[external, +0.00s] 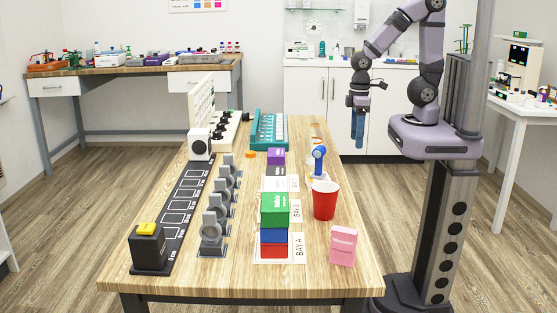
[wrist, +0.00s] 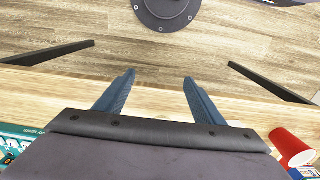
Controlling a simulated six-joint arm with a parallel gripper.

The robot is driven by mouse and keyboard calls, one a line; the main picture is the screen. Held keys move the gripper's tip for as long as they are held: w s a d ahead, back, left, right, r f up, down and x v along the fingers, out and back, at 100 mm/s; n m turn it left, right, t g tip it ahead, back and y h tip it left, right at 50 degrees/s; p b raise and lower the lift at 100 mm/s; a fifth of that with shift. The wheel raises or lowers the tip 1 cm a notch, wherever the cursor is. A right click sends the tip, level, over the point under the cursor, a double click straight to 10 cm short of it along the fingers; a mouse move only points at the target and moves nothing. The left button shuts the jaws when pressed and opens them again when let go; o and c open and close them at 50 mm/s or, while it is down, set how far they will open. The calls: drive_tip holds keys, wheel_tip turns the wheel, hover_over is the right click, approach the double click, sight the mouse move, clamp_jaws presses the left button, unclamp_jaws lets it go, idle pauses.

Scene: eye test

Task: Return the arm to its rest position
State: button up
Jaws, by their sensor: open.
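My arm (external: 428,62) rises from my column at the right and bends over toward the table. My gripper (external: 357,138) hangs with its blue fingers pointing down, in the air near the far right edge of the table. In the wrist view my gripper (wrist: 159,78) has its two fingers well apart with nothing between them. The fingertips show against the table's edge and the wooden floor.
The table (external: 345,272) holds a red cup (external: 325,200), a pink box (external: 343,246), a stack with a green box (external: 274,209), a blue-headed device (external: 319,154), grey ring stands (external: 212,232) and a teal rack (external: 268,130). The red cup (wrist: 291,146) also shows in the wrist view.

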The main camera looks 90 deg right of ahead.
wheel_tip(320, 180, up, 8)
drive_tip(key=p, duration=0.6)
idle(0.7)
